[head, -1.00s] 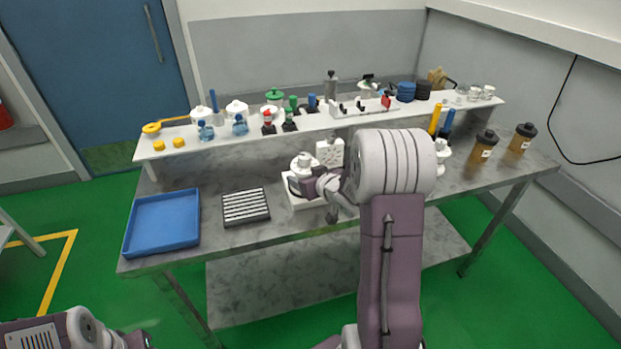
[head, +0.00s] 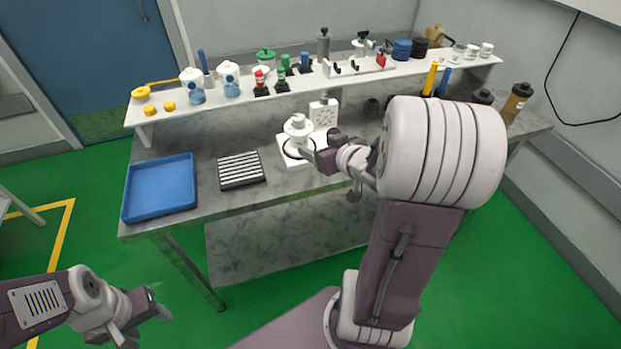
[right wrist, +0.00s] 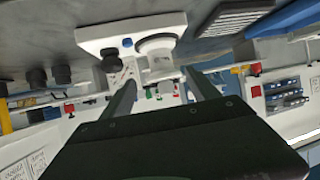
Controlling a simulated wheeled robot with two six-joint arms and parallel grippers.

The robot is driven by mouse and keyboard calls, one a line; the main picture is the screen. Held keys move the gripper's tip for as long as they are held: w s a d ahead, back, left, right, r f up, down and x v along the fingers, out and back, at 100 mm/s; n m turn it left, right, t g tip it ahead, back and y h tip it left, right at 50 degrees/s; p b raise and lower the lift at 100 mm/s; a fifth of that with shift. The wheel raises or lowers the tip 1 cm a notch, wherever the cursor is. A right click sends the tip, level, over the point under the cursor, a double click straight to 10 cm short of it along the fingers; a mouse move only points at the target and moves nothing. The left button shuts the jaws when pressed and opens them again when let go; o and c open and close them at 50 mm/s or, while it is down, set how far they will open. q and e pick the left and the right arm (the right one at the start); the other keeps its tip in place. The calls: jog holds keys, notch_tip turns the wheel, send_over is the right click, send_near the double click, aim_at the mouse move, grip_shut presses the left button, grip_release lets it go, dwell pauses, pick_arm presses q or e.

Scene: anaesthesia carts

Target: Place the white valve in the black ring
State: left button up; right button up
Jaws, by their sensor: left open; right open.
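My right gripper (head: 312,156) is open, just right of and in front of the valve. In the right wrist view its two fingers (right wrist: 162,90) are apart and the white base (right wrist: 100,38) lies beyond them. My left gripper (head: 145,322) is open and empty, low at left.
A white block with a dial (head: 323,112) stands behind the base. A black slotted rack (head: 241,169) and a blue tray (head: 160,188) lie to the left. A raised white shelf (head: 230,101) with bottles and fittings runs along the back.

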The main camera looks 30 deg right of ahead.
jog(key=f+g, duration=0.1)
jog(key=a+f+g, duration=0.1)
jog(key=f, duration=0.1)
jog(key=s+a+f+g+h, duration=0.1)
jog(key=shift+f, duration=0.4)
jog(key=s+a+f+g, duration=0.1)
jog(key=f, duration=0.1)
jog(key=s+a+f+g, duration=0.1)
jog(key=s+a+f, duration=0.1)
jog(key=shift+a+m+g, duration=0.15)
jog(key=shift+m+g, duration=0.15)
jog(key=shift+g, duration=0.1)
jog(key=s+a+f+g+y, duration=0.1)
jog(key=s+a+f+g, duration=0.3)
jog(key=s+a, duration=0.6)
jog(key=shift+s+n+g+y, duration=0.3)
jog(key=shift+n+g, duration=0.1)
jog(key=shift+g, duration=0.5)
